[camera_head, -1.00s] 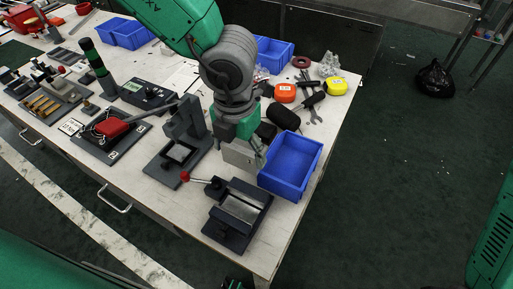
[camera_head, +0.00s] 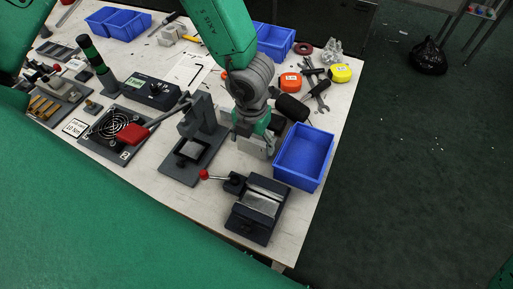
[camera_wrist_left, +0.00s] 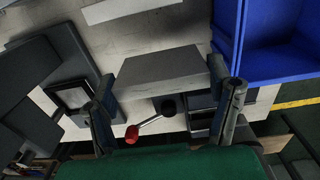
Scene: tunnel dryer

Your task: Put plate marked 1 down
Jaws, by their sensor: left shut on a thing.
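My left gripper (camera_head: 256,136) points down over the bench, just left of the blue bin in front of it. It is shut on a light grey metal plate (camera_head: 252,148). In the left wrist view the plate (camera_wrist_left: 158,72) spans between the two fingers, level with the lever of the vise. No number can be read on the plate in these frames. I cannot tell whether its lower edge touches the bench. My right gripper is not in view.
A blue bin (camera_head: 303,157) stands close right of the gripper. A dark vise (camera_head: 257,208) with a red-knobbed lever (camera_head: 204,174) is in front, and a dark press-like stand (camera_head: 196,145) is left. Hand tools lie behind. A narrow bare strip lies around the vise.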

